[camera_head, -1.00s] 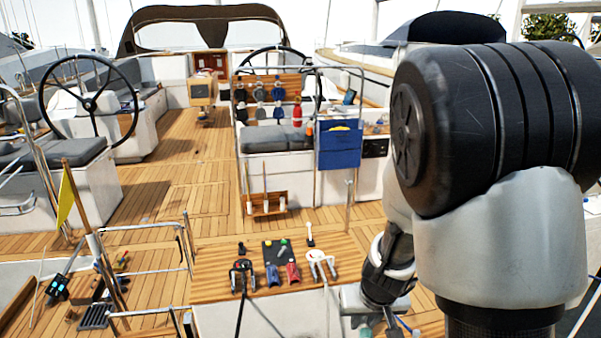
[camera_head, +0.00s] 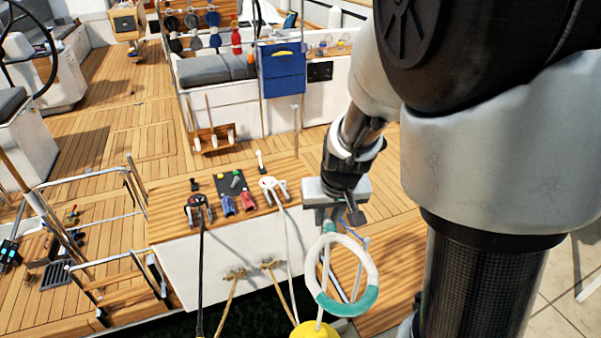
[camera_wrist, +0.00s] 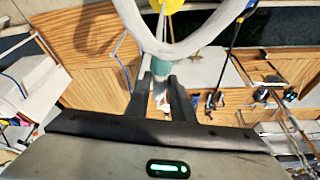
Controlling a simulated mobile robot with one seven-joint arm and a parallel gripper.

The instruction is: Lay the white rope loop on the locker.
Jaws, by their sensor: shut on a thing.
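The white rope loop (camera_head: 370,265) is a ring with teal bands, hanging upright in the air to the right of the locker's front. My gripper (camera_head: 328,223) is shut on the loop's teal upper part; the wrist view shows the fingers (camera_wrist: 163,95) closed at the teal band and the white loop (camera_wrist: 185,45) beyond them. I take the locker to be the wood-topped white box (camera_head: 165,232) left of my gripper. Its top bears shackles, small red and blue fittings and a dark panel, with bare planks at its left and right ends.
A yellow float (camera_head: 313,330) shows below the loop. A black rope (camera_head: 200,285) and pale lines hang down the locker's front. A steel-railed ladder (camera_head: 115,275) stands at left. A grey-cushioned bench (camera_head: 215,68) with a blue bag (camera_head: 280,70) stands behind.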

